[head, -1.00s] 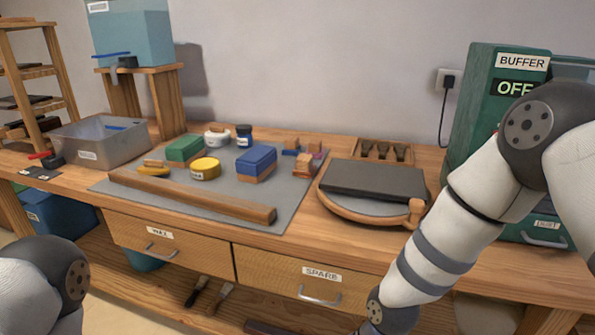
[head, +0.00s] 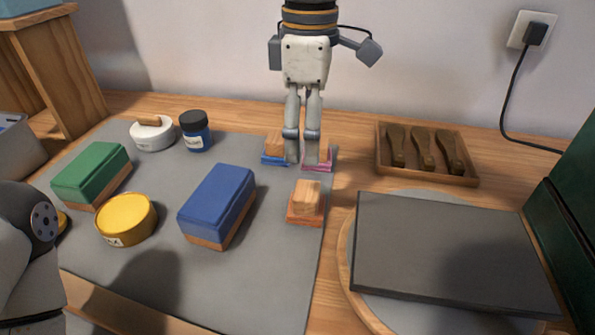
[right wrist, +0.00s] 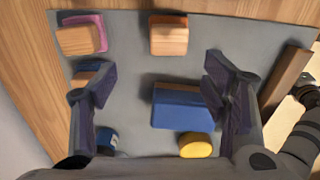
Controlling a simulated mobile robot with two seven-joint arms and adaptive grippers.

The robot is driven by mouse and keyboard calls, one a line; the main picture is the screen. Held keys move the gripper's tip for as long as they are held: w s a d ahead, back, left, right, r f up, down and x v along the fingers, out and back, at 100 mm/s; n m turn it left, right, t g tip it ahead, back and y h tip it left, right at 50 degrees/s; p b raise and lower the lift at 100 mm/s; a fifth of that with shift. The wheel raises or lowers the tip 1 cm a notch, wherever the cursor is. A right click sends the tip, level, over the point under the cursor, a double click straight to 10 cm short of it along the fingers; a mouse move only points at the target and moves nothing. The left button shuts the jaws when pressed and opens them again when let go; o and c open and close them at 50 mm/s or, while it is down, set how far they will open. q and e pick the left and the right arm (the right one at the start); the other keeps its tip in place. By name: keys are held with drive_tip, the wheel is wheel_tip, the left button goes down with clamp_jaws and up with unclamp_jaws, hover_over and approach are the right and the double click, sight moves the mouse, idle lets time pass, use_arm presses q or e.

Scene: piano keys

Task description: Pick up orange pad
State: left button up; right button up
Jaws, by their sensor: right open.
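The orange pad (head: 306,200) has a light wooden block handle on top and sits on the right side of the grey mat, in front of the pink pad (head: 325,161). It also shows at the top of the right wrist view (right wrist: 168,38), clear of the fingers. My right gripper (head: 302,158) is open and empty, pointing down behind the orange pad, near the pink pad and the blue pad (head: 273,148). In the right wrist view its fingers (right wrist: 160,78) are wide apart, and one partly hides the blue pad. My left gripper is out of view.
A blue block (head: 218,203), green block (head: 92,175), yellow tin (head: 126,219), white pot (head: 152,134) and blue jar (head: 195,131) stand on the mat (head: 270,270). Right are a dark slab (head: 450,250) and a tool tray (head: 428,178). The mat's front is clear.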

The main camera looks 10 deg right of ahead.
sight(307, 190)
drive_tip(key=f, duration=0.3)
drive_tip(key=s+f, duration=0.1)
drive_tip(key=f, duration=0.6)
drive_tip(key=shift+s+f, duration=0.3)
drive_tip(key=shift+f, duration=0.4)
drive_tip(key=c, duration=1.2)
